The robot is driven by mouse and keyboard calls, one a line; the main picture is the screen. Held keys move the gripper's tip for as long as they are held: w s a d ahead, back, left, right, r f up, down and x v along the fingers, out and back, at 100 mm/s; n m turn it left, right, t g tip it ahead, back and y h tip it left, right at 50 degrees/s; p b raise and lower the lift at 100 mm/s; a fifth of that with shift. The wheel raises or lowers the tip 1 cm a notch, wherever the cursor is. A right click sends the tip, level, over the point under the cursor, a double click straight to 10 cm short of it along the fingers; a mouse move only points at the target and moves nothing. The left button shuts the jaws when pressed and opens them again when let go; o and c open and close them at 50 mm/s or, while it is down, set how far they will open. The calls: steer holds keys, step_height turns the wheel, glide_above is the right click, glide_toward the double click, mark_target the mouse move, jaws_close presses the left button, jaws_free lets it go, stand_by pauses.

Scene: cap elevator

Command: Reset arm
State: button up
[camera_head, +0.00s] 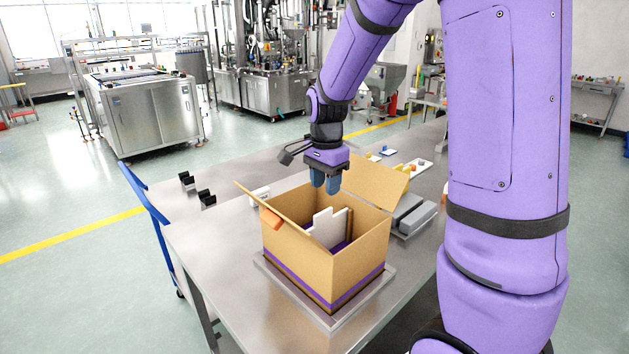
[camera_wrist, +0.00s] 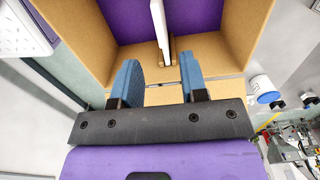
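My gripper (camera_head: 325,182) hangs from my purple arm above the far edge of an open cardboard box (camera_head: 345,271). In the wrist view its two blue fingers (camera_wrist: 160,85) stand apart with nothing between them, so it is open and empty. The box also shows in the wrist view (camera_wrist: 230,57), with a purple floor. A white upright panel (camera_head: 326,229) stands inside the box. It also shows in the wrist view (camera_wrist: 159,24), beyond the fingertips and apart from them.
The box sits on a grey tray (camera_head: 268,266) on a steel table (camera_head: 215,232). Its flaps stick outward. Black holders (camera_head: 207,199) stand at the table's left. Grey items (camera_head: 412,216) and small yellow and white parts (camera_head: 416,168) lie to the right and behind. A blue handle (camera_head: 145,190) is at the left edge.

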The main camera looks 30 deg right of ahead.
steer(key=shift+r, duration=0.1)
steer(key=s+a+r+n+t, duration=0.2)
steer(key=s+r+n, duration=0.5)
steer(key=s, duration=0.4)
steer(key=s+a+r+n+t, duration=0.3)
steer(key=s+a+r+n, duration=0.2)
steer(key=s, duration=0.6)
step_height(320, 180, up, 3)
steer(key=n, duration=0.3)
steer(key=shift+s+n, duration=0.4)
